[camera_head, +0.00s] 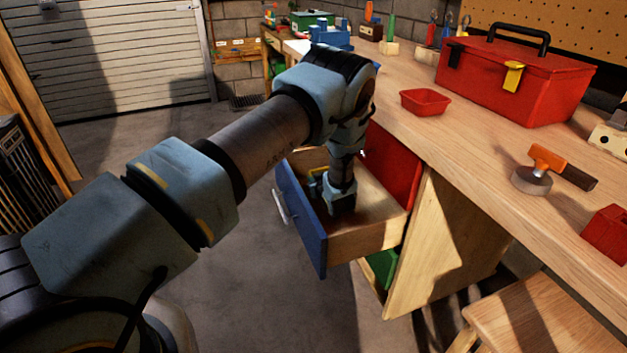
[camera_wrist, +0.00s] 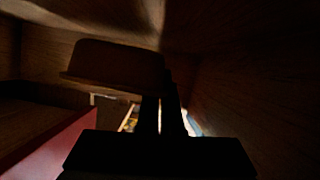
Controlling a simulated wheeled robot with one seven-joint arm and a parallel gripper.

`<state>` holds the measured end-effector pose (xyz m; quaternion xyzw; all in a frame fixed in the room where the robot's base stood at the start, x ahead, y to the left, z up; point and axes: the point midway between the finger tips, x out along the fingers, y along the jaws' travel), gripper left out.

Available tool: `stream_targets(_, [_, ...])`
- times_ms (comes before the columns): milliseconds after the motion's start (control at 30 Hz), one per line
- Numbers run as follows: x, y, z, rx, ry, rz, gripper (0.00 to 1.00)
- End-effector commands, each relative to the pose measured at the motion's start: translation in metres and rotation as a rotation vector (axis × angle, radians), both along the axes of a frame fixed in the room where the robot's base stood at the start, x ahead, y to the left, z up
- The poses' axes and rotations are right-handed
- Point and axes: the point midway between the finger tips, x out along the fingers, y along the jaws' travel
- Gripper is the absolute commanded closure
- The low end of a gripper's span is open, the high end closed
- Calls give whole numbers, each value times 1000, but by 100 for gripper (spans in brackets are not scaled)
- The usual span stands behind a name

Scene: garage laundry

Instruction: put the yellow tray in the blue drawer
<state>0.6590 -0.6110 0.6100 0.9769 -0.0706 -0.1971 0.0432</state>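The blue drawer (camera_head: 303,222) is pulled open under the workbench, its blue front facing left and its wooden side facing me. My gripper (camera_head: 341,204) points down inside the drawer opening; its fingertips are hidden in the head view. A small yellow patch (camera_head: 316,173), apparently part of the yellow tray, shows beside my wrist above the drawer. In the dark wrist view, a tray-shaped object (camera_wrist: 116,64) lies against the tips of my fingers (camera_wrist: 163,100). The fingers are close together and seem shut on its edge. Its colour is lost in shadow.
A red drawer front (camera_head: 398,168) is right behind the open drawer, and a green one (camera_head: 382,266) is below. A wooden stool (camera_head: 545,315) stands at front right.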

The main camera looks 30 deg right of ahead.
Motion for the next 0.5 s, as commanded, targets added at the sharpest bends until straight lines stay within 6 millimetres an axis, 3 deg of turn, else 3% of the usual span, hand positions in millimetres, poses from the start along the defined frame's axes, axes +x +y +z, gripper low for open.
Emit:
stream_targets(200, [0, 0, -3, 0, -1, 0, 100])
stream_targets(500, [0, 0, -3, 0, 0, 0, 67])
